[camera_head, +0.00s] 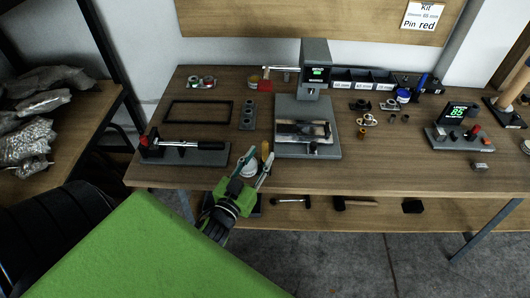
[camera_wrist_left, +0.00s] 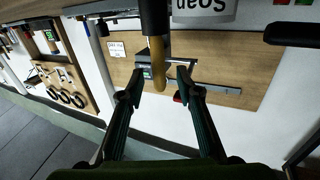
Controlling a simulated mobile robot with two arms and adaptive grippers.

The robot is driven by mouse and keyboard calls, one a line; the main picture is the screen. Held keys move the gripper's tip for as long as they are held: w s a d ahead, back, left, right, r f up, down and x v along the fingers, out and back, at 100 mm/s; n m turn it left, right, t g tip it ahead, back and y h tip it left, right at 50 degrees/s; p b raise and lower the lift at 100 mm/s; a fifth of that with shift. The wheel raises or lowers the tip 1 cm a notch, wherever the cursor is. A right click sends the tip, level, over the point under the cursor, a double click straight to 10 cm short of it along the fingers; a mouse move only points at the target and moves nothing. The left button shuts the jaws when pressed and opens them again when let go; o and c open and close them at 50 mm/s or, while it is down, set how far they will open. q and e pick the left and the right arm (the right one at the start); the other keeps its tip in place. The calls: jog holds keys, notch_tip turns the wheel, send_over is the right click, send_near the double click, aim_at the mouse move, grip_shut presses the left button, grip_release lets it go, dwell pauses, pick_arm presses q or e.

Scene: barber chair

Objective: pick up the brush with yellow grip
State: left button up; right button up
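The brush with the yellow grip (camera_head: 265,151) is near the front edge of the workbench in the head view, partly hidden by my left gripper (camera_head: 257,161). In the left wrist view, the brush's yellow grip (camera_wrist_left: 158,66) hangs from the top of the picture below a dark part. It lies between the two parted fingertips of my left gripper (camera_wrist_left: 160,80), with gaps on both sides, so the gripper is open and apart from the grip. My right gripper is in neither view.

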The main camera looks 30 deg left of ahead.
aim_at(264, 152)
pick_arm(q)
jog(key=w, duration=0.4)
jog(key=shift+a+p, duration=0.2)
jog(key=shift+p, duration=0.15)
jog(key=shift+s, duration=0.1)
grip_shut()
notch_tip(264, 152, up, 10)
jog(key=shift+p, duration=0.35)
